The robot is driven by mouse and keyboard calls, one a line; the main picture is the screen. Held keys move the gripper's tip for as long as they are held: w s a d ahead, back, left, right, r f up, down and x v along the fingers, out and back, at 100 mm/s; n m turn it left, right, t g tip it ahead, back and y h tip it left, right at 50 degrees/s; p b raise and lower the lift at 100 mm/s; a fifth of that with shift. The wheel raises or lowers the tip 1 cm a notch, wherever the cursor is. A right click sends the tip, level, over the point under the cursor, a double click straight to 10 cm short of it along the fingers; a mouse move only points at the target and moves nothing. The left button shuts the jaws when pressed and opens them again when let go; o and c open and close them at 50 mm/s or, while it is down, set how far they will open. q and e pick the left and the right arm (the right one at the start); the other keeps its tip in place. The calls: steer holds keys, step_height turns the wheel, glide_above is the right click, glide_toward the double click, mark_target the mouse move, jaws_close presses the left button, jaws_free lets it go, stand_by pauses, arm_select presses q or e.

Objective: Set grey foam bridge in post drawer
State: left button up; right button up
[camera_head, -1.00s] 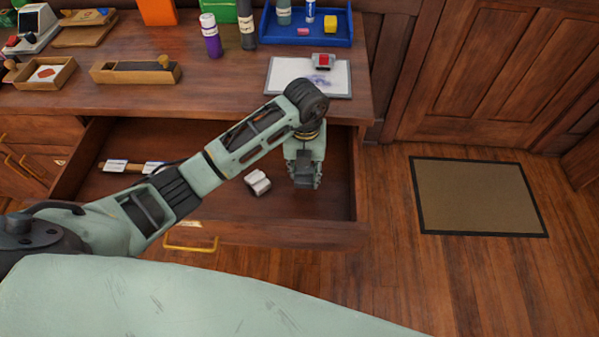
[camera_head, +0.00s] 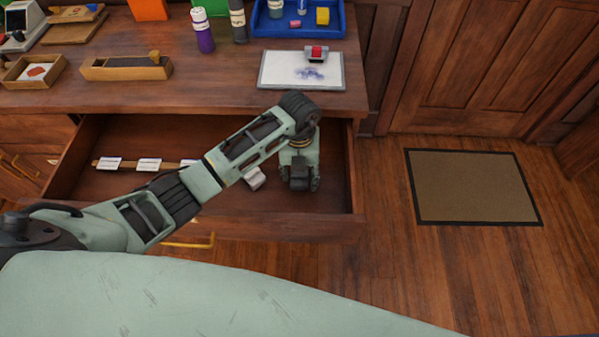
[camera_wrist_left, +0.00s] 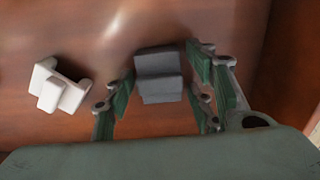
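The post drawer (camera_head: 120,187) is pulled out below the desk top. A dark grey block, which looks like the grey foam bridge (camera_wrist_left: 158,75), is in the drawer between my left gripper's fingers. My left gripper (camera_head: 300,184) points down inside the drawer's right part. In the left wrist view, its green-padded fingers (camera_wrist_left: 163,85) stand apart on both sides of the block, with narrow gaps visible. The block seems to be at the drawer floor, though its underside is hidden. A white stepped piece (camera_wrist_left: 60,88) lies to its left, partly behind my arm in the head view (camera_head: 255,179). My right gripper is out of view.
A labelled wooden strip (camera_head: 148,164) lies at the drawer's back left. The desk top (camera_head: 215,92) holds a stamp pad sheet (camera_head: 300,75), a blue tray (camera_head: 335,33), bottles and small wooden boxes. A floor mat (camera_head: 470,187) lies to the right.

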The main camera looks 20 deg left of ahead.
arm_select(q)
steer(key=shift+r, duration=0.1)
step_height(320, 180, up, 12)
stand_by(0.7)
stand_by(0.3)
